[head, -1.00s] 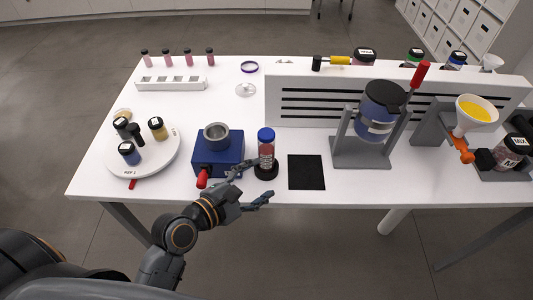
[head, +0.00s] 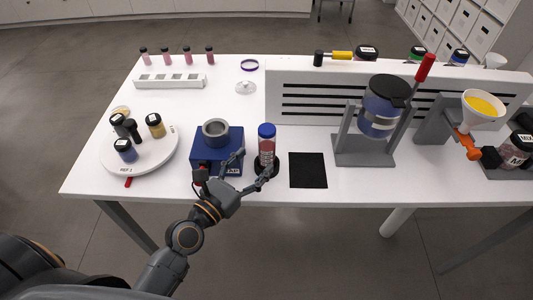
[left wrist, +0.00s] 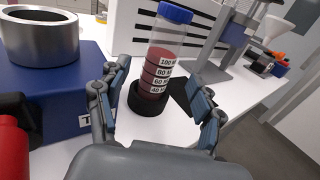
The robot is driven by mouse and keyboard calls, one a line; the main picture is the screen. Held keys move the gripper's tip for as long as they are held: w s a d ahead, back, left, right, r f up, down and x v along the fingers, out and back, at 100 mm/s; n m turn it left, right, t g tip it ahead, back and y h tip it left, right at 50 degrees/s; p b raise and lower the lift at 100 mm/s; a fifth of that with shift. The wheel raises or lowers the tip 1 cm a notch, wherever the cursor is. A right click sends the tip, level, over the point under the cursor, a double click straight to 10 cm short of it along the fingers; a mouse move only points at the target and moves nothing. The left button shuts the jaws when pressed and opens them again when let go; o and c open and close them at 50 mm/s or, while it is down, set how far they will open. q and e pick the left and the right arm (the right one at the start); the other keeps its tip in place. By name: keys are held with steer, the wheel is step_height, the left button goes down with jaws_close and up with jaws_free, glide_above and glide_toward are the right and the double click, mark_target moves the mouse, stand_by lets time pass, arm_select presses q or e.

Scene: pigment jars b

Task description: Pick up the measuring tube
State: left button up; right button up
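The measuring tube (head: 267,148) is clear with a blue cap, red contents and printed marks. It stands upright in a round black base (head: 277,160) at the table's front, beside the blue box. It also shows in the left wrist view (left wrist: 167,52), its lower end inside the black base (left wrist: 148,99). My left gripper (head: 256,161) is open and empty, just in front of the tube. In the left wrist view its two fingers (left wrist: 160,85) spread to either side of the tube, with no clear contact. My right gripper is not in view.
A blue box (head: 229,150) with a metal cup (head: 215,132) stands close left of the tube. A black mat (head: 308,170) lies to its right. A white turntable (head: 155,160) holds several jars. A slotted grey panel (head: 430,89) stands behind. The table's front edge is near.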

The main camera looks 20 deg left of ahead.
mark_target(262, 153)
arm_select(q)
steer(key=p+x, duration=0.1)
steer(key=x, duration=0.4)
steer(key=shift+w+d, duration=0.1)
steer(key=shift+w, duration=0.15)
steer(key=shift+w+d, duration=0.15)
steer(key=shift+w, duration=0.25)
steer(key=shift+s, duration=0.1)
steer(key=shift+c, duration=0.3)
steer(key=c, duration=1.3)
jaws_close()
